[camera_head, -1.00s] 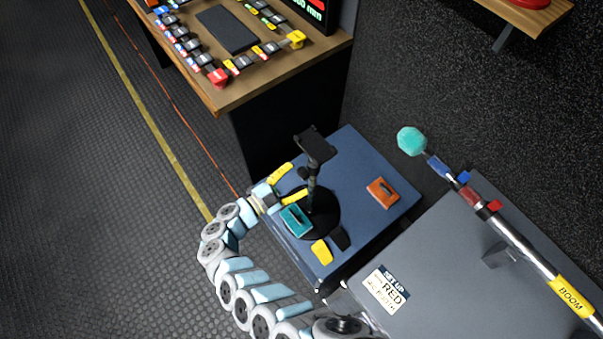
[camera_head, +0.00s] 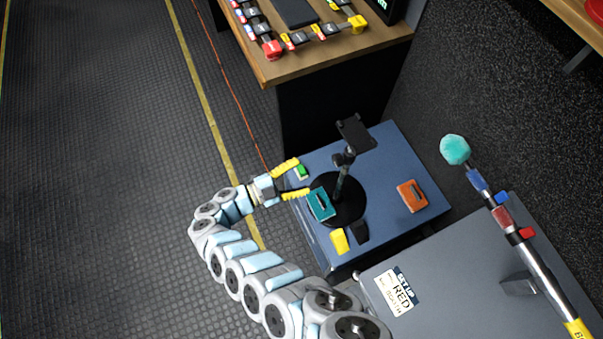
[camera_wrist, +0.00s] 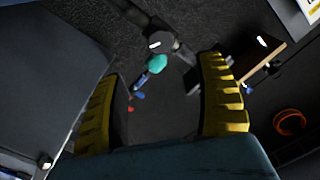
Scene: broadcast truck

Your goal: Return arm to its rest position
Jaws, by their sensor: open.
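My gripper (camera_head: 291,181) is open, its two yellow fingers spread apart at the left edge of the blue case top (camera_head: 385,150). In the wrist view the yellow fingers (camera_wrist: 163,100) stand wide apart with nothing held between them. A small green item (camera_head: 301,172) shows just beside the upper finger. A teal box (camera_head: 320,204) lies to the right of the lower finger, on the round black base of a stand (camera_head: 343,187). I cannot tell whether the lower finger touches anything. My arm curves up from the bottom of the head view.
An orange box (camera_head: 412,196), a yellow item (camera_head: 339,241) and a black item (camera_head: 358,232) sit on the blue case. A grey case (camera_head: 450,270) with a boom pole (camera_head: 532,262) stands at lower right. A wooden desk (camera_head: 330,52) stands behind. The floor (camera_head: 100,150) at left is clear.

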